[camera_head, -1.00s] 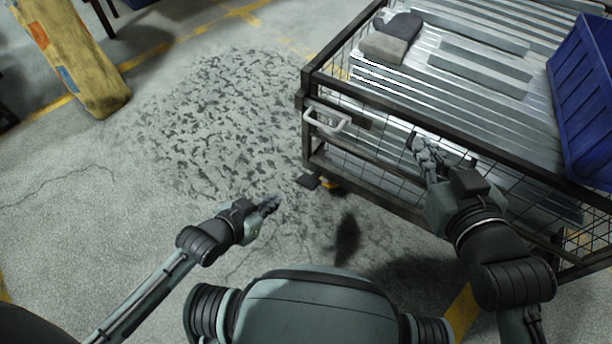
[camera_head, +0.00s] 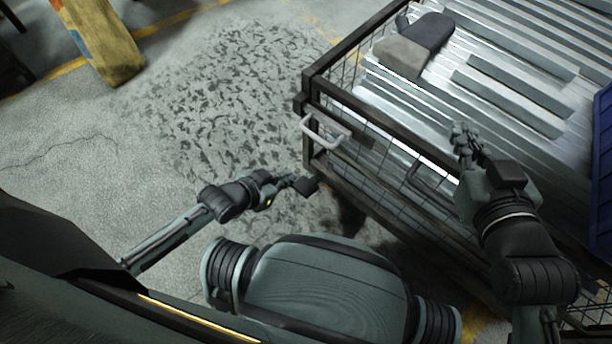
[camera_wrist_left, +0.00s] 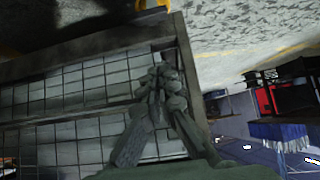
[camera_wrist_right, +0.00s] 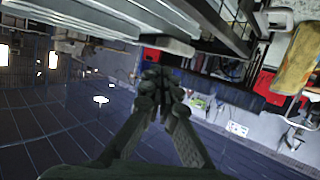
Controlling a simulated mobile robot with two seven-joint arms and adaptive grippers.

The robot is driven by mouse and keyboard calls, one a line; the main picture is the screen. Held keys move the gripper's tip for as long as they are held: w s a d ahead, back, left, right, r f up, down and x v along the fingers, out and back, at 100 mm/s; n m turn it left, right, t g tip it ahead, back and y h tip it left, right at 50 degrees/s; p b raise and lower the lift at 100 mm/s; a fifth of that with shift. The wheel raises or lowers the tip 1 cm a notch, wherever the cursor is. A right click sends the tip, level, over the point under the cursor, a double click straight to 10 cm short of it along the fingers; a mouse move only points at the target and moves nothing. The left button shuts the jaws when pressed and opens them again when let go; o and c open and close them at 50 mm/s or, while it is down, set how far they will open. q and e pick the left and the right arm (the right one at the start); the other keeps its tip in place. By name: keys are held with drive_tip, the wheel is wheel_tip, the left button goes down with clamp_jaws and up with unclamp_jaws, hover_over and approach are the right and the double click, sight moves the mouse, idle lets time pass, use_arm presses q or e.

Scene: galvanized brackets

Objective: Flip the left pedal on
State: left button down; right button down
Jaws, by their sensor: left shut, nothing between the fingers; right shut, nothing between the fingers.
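The left pedal (camera_head: 306,185) is a small dark block low at the near-left corner of the wire-mesh cart (camera_head: 310,108). My left gripper (camera_head: 290,180) is shut and empty. Its tips point at the pedal and look very close to it; I cannot tell whether they touch. In the left wrist view, the shut fingers (camera_wrist_left: 160,72) overlap the cart's frame and mesh, and I cannot make out the pedal there.
The cart carries long galvanized strips (camera_head: 430,105), a grey block (camera_head: 402,56) and a dark block (camera_head: 432,30). A pale handle (camera_head: 322,133) sticks out of its left end. A blue bin (camera_head: 603,150) is at right. A yellowish post (camera_head: 100,45) stands far left. Floor between is clear.

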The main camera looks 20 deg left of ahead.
sight(301, 186)
drive_tip(key=shift+s, duration=0.1)
